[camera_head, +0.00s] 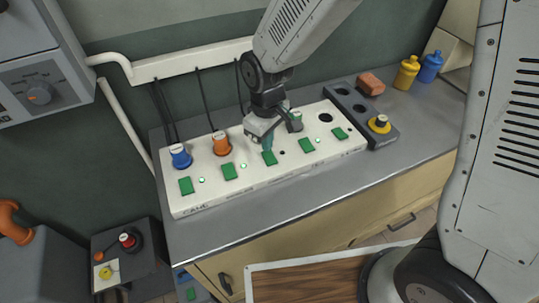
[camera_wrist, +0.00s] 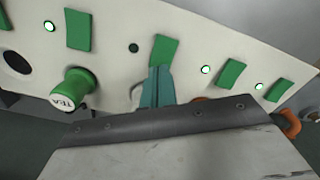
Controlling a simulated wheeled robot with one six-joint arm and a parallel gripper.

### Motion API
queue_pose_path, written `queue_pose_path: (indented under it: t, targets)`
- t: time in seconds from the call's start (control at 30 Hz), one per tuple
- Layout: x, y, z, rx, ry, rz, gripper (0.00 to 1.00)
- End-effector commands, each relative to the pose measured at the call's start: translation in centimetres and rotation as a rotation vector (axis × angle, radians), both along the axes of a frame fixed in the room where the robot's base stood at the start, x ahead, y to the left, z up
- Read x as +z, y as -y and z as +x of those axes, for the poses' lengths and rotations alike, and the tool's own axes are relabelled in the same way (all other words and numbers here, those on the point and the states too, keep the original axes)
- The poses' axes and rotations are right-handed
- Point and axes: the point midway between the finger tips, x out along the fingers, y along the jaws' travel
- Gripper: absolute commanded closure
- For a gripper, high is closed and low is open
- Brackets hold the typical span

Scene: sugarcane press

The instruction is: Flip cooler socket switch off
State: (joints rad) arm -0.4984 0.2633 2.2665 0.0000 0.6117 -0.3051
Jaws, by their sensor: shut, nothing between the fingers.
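A long white socket strip (camera_head: 215,202) lies on the grey counter. It has a row of green switches with small indicator lights. My gripper (camera_head: 267,145) is shut and empty over the middle switch (camera_head: 269,158). In the wrist view its teal fingertips (camera_wrist: 155,72) are at the lower edge of that switch (camera_wrist: 163,50); I cannot tell whether they touch. The light (camera_wrist: 133,47) beside this switch is dark, while the other lights in the wrist view glow green. No readable label shows which socket is the cooler's. My gripper hides the socket behind the middle switch.
A blue plug (camera_head: 180,156), an orange plug (camera_head: 221,144) and a green plug (camera_head: 295,122) stand in the strip near my gripper. The counter's front strip is clear.

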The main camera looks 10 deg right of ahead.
Motion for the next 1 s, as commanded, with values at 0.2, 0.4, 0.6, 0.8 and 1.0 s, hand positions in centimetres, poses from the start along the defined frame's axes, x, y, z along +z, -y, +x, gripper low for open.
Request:
queue_pose_path:
  t: [0.2,0.4,0.6,0.8,1.0]
  targets:
    - [0.0,0.0,0.0,0.000,0.000,0.000,1.00]
    - [-0.1,0.0,0.0,0.000,0.000,0.000,1.00]
    - [-0.4,0.0,0.0,0.000,0.000,0.000,1.00]
    - [-0.7,0.0,0.0,0.000,0.000,0.000,1.00]
    - [-1.0,0.0,0.0,0.000,-0.001,-0.001,1.00]
